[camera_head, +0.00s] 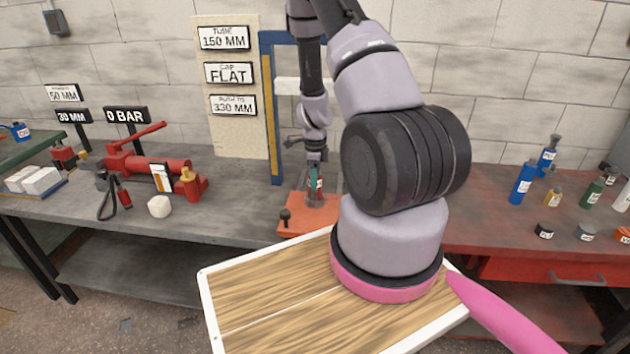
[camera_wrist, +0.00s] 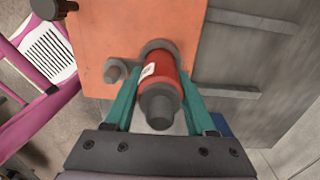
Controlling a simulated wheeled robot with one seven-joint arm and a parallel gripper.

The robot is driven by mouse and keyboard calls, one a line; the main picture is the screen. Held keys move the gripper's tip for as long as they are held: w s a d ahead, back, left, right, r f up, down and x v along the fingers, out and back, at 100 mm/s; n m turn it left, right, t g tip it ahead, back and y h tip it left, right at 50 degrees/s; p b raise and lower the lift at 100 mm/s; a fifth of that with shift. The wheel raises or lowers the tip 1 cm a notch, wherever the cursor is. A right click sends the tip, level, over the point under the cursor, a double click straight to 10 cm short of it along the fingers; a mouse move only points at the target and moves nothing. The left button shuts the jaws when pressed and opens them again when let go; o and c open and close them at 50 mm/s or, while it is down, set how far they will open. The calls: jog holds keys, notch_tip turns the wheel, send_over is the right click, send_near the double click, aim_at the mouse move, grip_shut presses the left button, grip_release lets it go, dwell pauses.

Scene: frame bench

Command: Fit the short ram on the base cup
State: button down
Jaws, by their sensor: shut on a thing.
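The short ram (camera_wrist: 163,72) is a red cylinder with a dark grey end and a small white label. My gripper (camera_wrist: 158,80) has teal fingers, one on each side of the ram, shut on it. In the head view my gripper (camera_head: 315,168) is over the orange base plate, with a bit of the red ram (camera_head: 319,184) showing between the fingers. The grey base cup (camera_head: 315,202) is directly below, on the plate. In the wrist view a grey ring (camera_wrist: 157,45) shows at the ram's far end. I cannot tell whether the ram is seated in the cup.
The orange base plate (camera_head: 300,226) has a dark knob (camera_head: 285,215) at its left. A blue frame post (camera_head: 270,120) stands behind. Bottles, including a blue one (camera_head: 522,184), stand right.

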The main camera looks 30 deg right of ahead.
jog(key=shift+c, duration=0.7)
grip_release()
jog(key=shift+f, duration=0.1)
notch_tip(320, 180, up, 11)
jog(key=shift+f, duration=0.1)
